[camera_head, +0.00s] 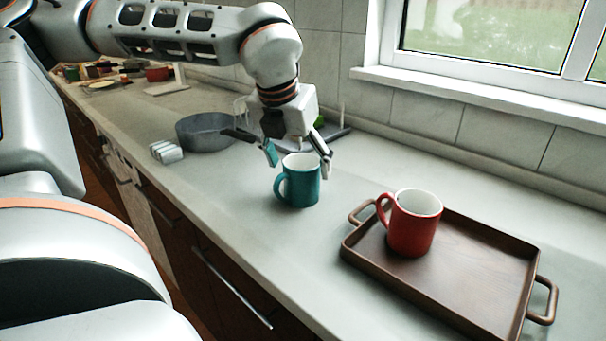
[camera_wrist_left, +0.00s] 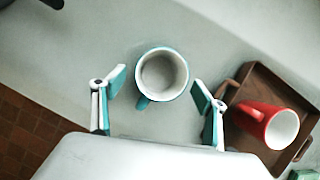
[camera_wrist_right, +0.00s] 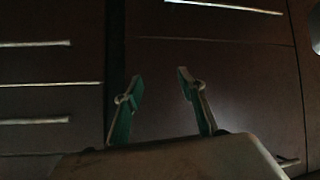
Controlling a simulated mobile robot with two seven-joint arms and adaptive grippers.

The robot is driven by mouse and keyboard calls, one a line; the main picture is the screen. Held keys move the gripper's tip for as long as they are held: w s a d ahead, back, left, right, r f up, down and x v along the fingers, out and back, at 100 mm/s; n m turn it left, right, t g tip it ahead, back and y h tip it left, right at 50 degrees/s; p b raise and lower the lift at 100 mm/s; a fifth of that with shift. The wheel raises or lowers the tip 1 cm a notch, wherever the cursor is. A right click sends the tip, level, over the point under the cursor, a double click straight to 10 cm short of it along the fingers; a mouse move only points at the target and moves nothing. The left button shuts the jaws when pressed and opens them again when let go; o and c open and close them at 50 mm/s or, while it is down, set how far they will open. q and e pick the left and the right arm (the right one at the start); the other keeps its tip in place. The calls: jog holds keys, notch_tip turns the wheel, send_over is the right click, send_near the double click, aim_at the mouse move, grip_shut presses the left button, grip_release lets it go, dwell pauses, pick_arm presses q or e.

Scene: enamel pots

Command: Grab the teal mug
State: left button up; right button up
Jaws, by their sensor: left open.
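The teal mug (camera_head: 302,183) stands upright on the counter, with its white inside showing and its handle toward the left front. My left gripper (camera_head: 299,157) is open just above and behind it, one finger on each side of the rim in the head view. In the left wrist view the mug (camera_wrist_left: 162,75) lies just beyond and between the two spread fingertips (camera_wrist_left: 158,82), seen from above, with its handle pointing toward the wrist. My right gripper (camera_wrist_right: 158,82) is open and empty, facing dark cabinet fronts in the right wrist view.
A brown wooden tray (camera_head: 470,265) with a red mug (camera_head: 413,222) on it stands to the right. A grey pan (camera_head: 203,133) and small white objects (camera_head: 166,152) are to the left. The counter in front of the teal mug is clear.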

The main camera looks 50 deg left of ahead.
pick_arm(q)
jog(key=x, duration=0.3)
jog(key=shift+f, duration=0.1)
jog(key=shift+c, duration=0.4)
pick_arm(e)
jog(key=shift+w+a+r, duration=0.55)
jog(key=shift+w+r, duration=0.1)
pick_arm(q)
jog(key=c, duration=1.2)
jog(key=shift+c, duration=0.8)
pick_arm(e)
jog(key=shift+s+d+f, duration=0.15)
jog(key=shift+s+f, duration=0.05)
jog(key=shift+f, duration=0.05)
